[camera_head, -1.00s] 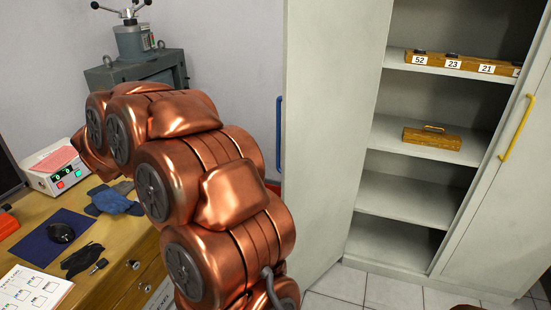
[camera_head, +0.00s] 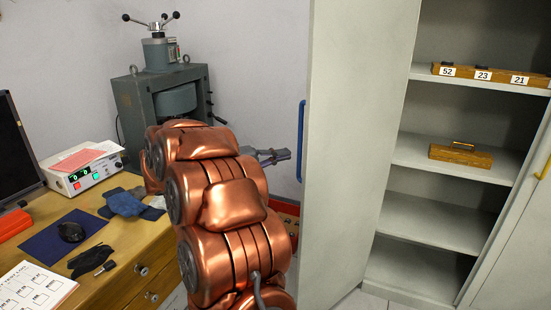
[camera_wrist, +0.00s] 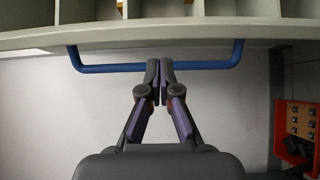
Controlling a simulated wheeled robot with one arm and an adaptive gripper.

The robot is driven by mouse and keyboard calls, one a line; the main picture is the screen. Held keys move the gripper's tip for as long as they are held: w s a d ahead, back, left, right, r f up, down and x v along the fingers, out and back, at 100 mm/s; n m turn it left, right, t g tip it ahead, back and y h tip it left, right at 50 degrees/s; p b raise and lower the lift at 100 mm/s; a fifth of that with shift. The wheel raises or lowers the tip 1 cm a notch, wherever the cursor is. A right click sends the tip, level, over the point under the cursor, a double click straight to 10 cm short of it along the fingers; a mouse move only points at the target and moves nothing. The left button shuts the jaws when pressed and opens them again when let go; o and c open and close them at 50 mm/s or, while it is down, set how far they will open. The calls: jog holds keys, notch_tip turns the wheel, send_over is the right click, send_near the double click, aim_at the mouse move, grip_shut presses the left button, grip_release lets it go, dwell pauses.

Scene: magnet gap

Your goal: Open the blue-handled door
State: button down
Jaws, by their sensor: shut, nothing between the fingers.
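The blue-handled door (camera_head: 362,150) is a pale grey panel that stands swung out from the cabinet, with the shelves open to view. Its blue handle (camera_head: 301,140) is on the outer face near the free edge. My gripper (camera_head: 284,155) is shut and empty, just left of the handle. In the wrist view the closed fingertips (camera_wrist: 160,75) overlap the middle of the blue handle bar (camera_wrist: 110,68). I cannot tell whether they touch it. The door's edge shows across the top of that view.
Cabinet shelves hold numbered wooden boxes (camera_head: 483,75) and a wooden block (camera_head: 460,155). A yellow handle (camera_head: 543,168) is at the right. A desk (camera_head: 150,243) with a white device (camera_head: 85,170) and a grey machine (camera_head: 165,105) are left of my arm. A red box (camera_wrist: 295,130) is beside the gripper.

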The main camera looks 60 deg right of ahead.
jog(key=x, duration=0.6)
jog(key=shift+s+d+b, duration=0.2)
jog(key=shift+d+b, duration=0.1)
jog(key=shift+b, duration=0.15)
